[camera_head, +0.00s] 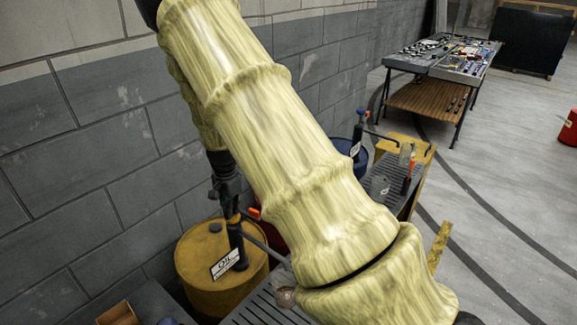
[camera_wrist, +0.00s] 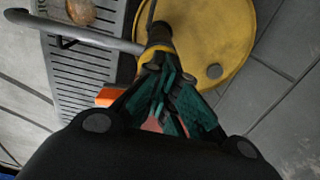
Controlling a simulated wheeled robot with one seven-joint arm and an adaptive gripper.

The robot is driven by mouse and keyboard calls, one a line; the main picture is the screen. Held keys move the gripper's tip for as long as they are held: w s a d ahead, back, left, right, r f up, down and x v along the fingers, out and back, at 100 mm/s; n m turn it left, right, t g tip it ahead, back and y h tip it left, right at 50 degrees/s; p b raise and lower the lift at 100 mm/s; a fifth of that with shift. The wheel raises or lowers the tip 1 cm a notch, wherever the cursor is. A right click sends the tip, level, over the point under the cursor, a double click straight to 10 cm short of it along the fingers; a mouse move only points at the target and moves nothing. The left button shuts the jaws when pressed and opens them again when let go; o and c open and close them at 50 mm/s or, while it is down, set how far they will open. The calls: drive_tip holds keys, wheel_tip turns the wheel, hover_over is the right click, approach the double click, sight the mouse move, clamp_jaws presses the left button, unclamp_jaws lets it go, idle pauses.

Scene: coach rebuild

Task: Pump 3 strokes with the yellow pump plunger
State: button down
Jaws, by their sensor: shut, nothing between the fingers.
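The pump stands upright on a yellow oil drum (camera_head: 195,255) beside the wall. Its dark barrel (camera_head: 237,245) carries a yellow band (camera_head: 234,219) near the top, which also shows in the wrist view (camera_wrist: 158,52). My gripper (camera_head: 225,190) is directly above the pump top, pointing down, partly behind my arm. In the wrist view my gripper's green-padded fingers (camera_wrist: 172,88) are together and empty, overlapping the pump top. I cannot tell whether they touch it. The plunger's handle is hidden behind the fingers.
A grey spout (camera_wrist: 85,34) reaches from the pump over a slotted grate (camera_wrist: 85,75). An orange part (camera_wrist: 109,97) is beside the fingers. A blue drum (camera_head: 343,150) with another pump stands farther back. The block wall (camera_head: 90,150) is close on the left.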

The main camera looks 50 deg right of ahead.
drive_tip(key=shift+r+p, duration=2.6)
drive_tip(key=shift+r, duration=1)
drive_tip(key=shift+f+b, duration=0.75)
drive_tip(key=shift+f, duration=1.4)
drive_tip(key=shift+s+f+b, duration=0.1)
drive_tip(key=shift+f+b, duration=0.65)
drive_tip(key=shift+f, duration=0.85)
drive_tip(key=shift+r, duration=0.15)
drive_tip(key=shift+r+p, duration=2.55)
drive_tip(key=shift+r, duration=1.05)
